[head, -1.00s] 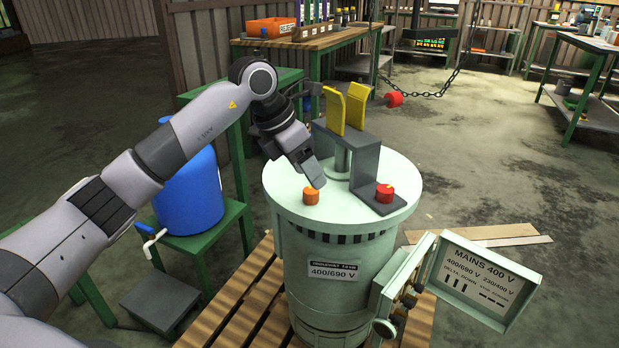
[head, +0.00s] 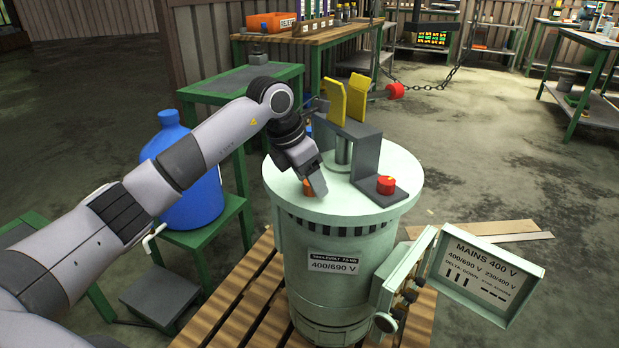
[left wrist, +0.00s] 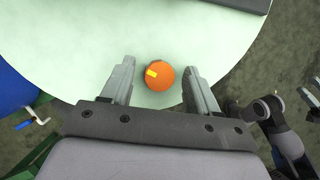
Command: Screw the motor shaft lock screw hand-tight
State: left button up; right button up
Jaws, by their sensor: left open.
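An orange knob (head: 309,188) sits on the pale green round top of the motor (head: 335,210), near its left front edge. In the left wrist view the knob (left wrist: 160,76) is round with a small yellow mark. My left gripper (head: 316,186) points down at it and hides part of it in the head view. In the left wrist view the open fingers (left wrist: 160,82) stand on either side of the knob, with a gap on each side. A red knob (head: 386,185) sits on the foot of the grey bracket (head: 368,160).
Two yellow plates (head: 347,99) and a red-ended rod (head: 396,90) are at the bracket's top. An open terminal box lid (head: 485,275) sticks out at front right. A blue barrel (head: 197,195) stands on a green stand at left.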

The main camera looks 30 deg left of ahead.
pick_arm(q)
jog(key=c, duration=1)
jog(key=shift+c, duration=0.2)
